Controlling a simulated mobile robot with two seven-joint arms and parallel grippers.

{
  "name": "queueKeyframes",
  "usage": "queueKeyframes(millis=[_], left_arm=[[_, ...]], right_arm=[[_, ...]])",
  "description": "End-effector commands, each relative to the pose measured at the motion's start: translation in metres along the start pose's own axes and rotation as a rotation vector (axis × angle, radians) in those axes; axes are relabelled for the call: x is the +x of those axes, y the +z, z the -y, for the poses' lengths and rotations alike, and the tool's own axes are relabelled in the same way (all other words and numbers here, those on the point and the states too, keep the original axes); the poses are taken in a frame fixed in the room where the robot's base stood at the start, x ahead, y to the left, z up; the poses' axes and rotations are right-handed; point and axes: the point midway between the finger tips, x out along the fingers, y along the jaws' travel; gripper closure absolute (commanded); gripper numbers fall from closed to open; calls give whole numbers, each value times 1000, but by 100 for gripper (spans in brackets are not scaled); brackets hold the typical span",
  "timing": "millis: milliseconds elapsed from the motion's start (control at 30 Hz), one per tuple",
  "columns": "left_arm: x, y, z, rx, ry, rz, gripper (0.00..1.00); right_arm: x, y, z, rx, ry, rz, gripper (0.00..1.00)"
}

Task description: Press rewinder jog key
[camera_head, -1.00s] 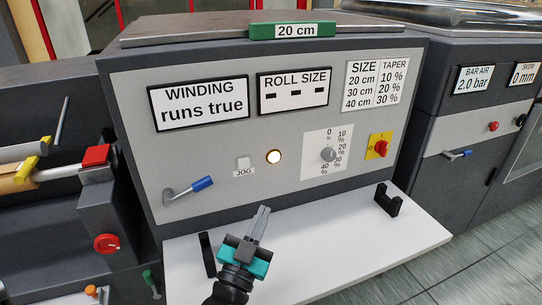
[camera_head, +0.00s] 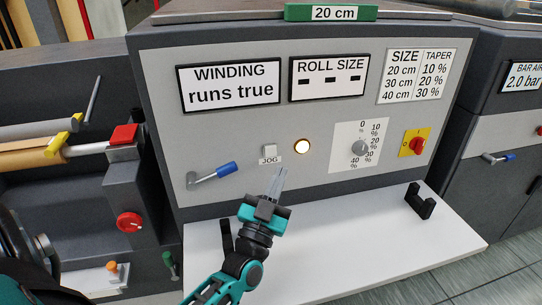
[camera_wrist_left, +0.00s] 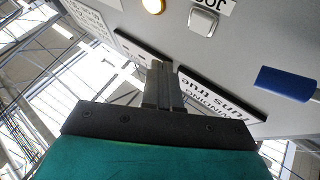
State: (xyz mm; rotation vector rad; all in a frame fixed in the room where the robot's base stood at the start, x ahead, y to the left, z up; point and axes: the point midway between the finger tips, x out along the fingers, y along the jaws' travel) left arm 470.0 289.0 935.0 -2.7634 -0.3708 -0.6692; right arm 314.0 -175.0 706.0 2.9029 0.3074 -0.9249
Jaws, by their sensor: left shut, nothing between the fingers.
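The jog key (camera_head: 270,150) is a small pale square button above a "JOG" label on the grey front panel (camera_head: 330,180). It also shows near the top of the left wrist view (camera_wrist_left: 203,20), upside down. My left gripper (camera_head: 280,172) is shut and empty. Its fingertips point up toward the panel, just below and slightly right of the jog key in the head view. I cannot tell the exact gap, but no contact shows. In the left wrist view the closed fingers (camera_wrist_left: 163,85) point toward the panel signs. My right gripper is not in view.
A lit round lamp (camera_head: 302,147) is right of the key. A blue-handled lever (camera_head: 226,169) is to the left. A taper dial (camera_head: 359,148) and a red-yellow switch (camera_head: 414,142) are further right. A white shelf (camera_head: 350,245) with black brackets (camera_head: 420,203) lies below.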

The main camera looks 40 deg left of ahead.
Motion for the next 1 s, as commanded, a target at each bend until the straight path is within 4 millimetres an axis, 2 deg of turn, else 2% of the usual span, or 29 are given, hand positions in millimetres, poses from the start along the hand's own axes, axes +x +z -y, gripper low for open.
queueKeyframes(millis=[100,400,1000], left_arm=[[11,12,9,3,0,-3,100],[33,25,24,2,0,0,100],[36,26,26,0,0,0,100]], right_arm=[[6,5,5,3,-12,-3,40],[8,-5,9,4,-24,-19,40],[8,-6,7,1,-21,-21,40]])
